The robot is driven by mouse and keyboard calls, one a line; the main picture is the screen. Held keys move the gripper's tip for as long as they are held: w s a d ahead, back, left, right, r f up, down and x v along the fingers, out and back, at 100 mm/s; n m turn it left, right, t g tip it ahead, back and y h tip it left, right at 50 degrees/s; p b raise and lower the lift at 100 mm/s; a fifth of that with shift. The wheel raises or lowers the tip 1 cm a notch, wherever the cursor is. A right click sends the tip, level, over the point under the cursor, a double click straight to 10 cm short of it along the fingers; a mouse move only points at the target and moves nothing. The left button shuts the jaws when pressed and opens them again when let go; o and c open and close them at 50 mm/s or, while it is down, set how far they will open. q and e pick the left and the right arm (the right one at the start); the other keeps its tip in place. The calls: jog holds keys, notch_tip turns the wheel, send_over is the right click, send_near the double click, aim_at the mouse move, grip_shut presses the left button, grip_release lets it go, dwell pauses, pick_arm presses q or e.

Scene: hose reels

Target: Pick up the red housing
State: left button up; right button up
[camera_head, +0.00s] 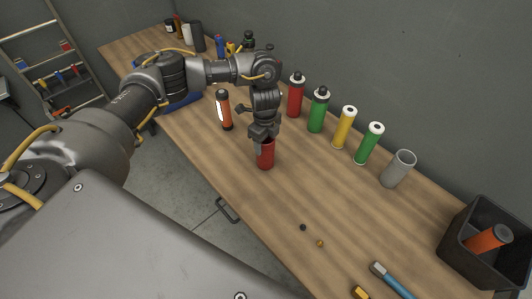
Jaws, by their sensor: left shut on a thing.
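The red housing (265,157) is a short red cylinder standing upright near the front edge of the wooden workbench (285,205). My left gripper (264,137) points down from above and is shut on the top of the red housing. Its fingers hide part of the housing's upper rim. I cannot tell whether the housing's base touches the bench. My right gripper is not in view.
Red (296,97), green (319,110) and yellow (344,128) cylinders stand in a row along the wall, with a grey cup (398,168). An orange cylinder (223,110) stands left of my gripper. A black bin (462,245) is at right. The bench's middle front is mostly clear.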

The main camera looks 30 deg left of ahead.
pick_arm(q)
jog(key=c, duration=0.3)
jog(key=shift+r, duration=0.1)
